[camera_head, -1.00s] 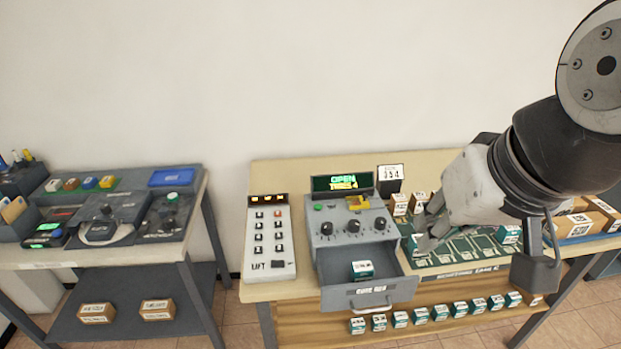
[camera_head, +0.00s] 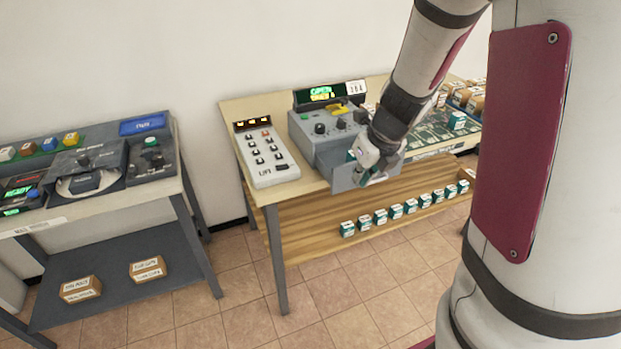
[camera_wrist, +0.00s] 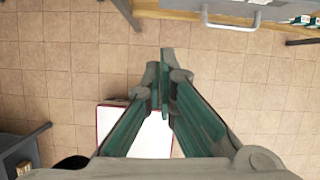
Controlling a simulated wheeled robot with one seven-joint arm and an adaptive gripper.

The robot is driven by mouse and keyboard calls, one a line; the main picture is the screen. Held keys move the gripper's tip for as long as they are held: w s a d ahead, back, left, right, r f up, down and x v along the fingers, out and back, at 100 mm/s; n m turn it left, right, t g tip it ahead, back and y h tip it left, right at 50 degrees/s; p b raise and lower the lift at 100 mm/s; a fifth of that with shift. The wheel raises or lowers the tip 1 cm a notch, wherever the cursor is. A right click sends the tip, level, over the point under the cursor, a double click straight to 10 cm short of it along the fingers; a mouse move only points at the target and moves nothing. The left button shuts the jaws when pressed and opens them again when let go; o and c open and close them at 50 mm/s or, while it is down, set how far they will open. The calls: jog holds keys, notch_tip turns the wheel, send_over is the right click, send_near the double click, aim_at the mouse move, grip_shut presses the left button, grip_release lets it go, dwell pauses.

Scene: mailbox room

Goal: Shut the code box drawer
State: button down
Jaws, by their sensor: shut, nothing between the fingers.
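The grey code box (camera_head: 318,128) stands on the right-hand table, with knobs on its face and a lit display (camera_head: 318,94) behind it that reads OPEN. Its drawer (camera_head: 340,174) is pulled out toward me. A small teal and white box in it is mostly hidden by my gripper. My gripper (camera_head: 366,178) is in front of the drawer, pointing down. In the wrist view its fingers (camera_wrist: 165,85) are together with nothing between them. The drawer handle (camera_wrist: 232,24) shows at the top of that view, apart from the fingertips.
A white keypad panel (camera_head: 267,157) lies left of the code box. A row of small teal boxes (camera_head: 397,211) sits on the shelf below. A second table (camera_head: 90,212) stands at left. Tiled floor between the tables is clear.

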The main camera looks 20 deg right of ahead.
aim_at(342, 186)
jog(key=shift+m, duration=0.3)
jog(key=shift+w+f+b, duration=0.95)
jog(key=shift+w+f, duration=0.3)
jog(key=shift+f, duration=0.4)
jog(key=shift+w+f+b, duration=1)
jog(key=shift+w+f, duration=0.2)
jog(key=shift+f, duration=0.45)
jog(key=shift+w+f+b, duration=0.95)
jog(key=shift+w+f, duration=0.3)
jog(key=shift+f, duration=0.4)
jog(key=shift+w, duration=0.1)
jog(key=w+p, duration=0.1)
jog(key=w, duration=0.3)
jog(key=w+p, duration=0.1)
jog(key=w, duration=0.2)
jog(key=w+p, duration=0.2)
jog(key=w, duration=0.2)
jog(key=shift+w+a, duration=0.25)
jog(key=shift+w, duration=0.5)
jog(key=shift+r, duration=0.1)
